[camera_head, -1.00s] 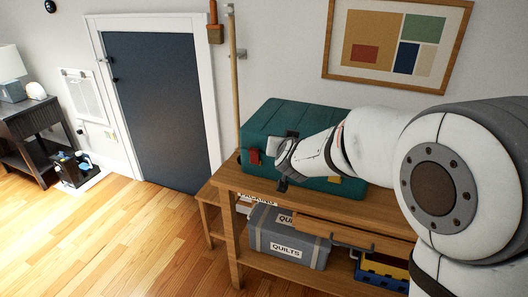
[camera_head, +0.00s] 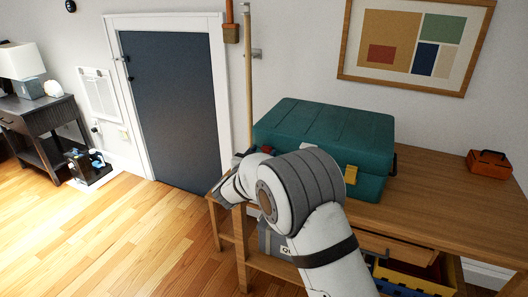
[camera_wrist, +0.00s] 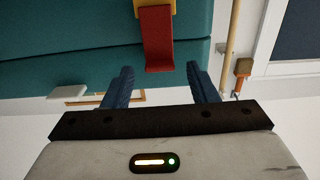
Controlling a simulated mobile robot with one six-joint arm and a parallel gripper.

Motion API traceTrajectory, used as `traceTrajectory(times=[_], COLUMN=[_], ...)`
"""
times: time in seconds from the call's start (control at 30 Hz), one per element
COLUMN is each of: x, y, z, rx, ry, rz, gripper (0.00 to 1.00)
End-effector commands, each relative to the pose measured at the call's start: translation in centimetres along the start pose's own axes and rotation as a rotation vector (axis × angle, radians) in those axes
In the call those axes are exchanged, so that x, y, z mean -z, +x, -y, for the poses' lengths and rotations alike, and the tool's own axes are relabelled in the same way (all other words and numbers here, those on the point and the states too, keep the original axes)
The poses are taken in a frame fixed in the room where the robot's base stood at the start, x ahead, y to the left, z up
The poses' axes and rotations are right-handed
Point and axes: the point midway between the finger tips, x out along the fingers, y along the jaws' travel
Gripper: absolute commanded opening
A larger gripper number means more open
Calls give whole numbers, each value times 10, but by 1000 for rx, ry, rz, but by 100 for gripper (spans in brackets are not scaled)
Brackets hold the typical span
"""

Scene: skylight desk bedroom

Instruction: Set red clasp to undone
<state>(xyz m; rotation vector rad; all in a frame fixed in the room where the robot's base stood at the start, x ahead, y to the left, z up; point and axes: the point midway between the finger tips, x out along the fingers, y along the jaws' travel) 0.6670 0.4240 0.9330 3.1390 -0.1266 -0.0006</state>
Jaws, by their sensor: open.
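The teal case (camera_head: 325,130) stands on the wooden bench, with a yellow clasp (camera_head: 351,174) showing on its front. My gripper (camera_wrist: 161,87) is open and empty in the wrist view. The clasp's free end lies ahead of the gap between the blue fingers, apart from both. In the head view, my gripper is at the case's left front, with its fingertips unclear.
The bench top (camera_head: 445,205) is clear right of the case, up to an orange box (camera_head: 489,163). A pole (camera_head: 248,75) leans on the wall behind the case. A grey box (camera_head: 272,242) and a blue-yellow bin (camera_head: 405,278) sit below. Open floor lies left.

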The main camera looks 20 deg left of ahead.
Motion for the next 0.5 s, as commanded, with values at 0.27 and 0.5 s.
traceTrajectory(times=[0.27,0.5], x=[0,0], y=[17,17], z=[0,0], rx=[1,2], ry=[-1,0], rz=[0,0], gripper=[53,49])
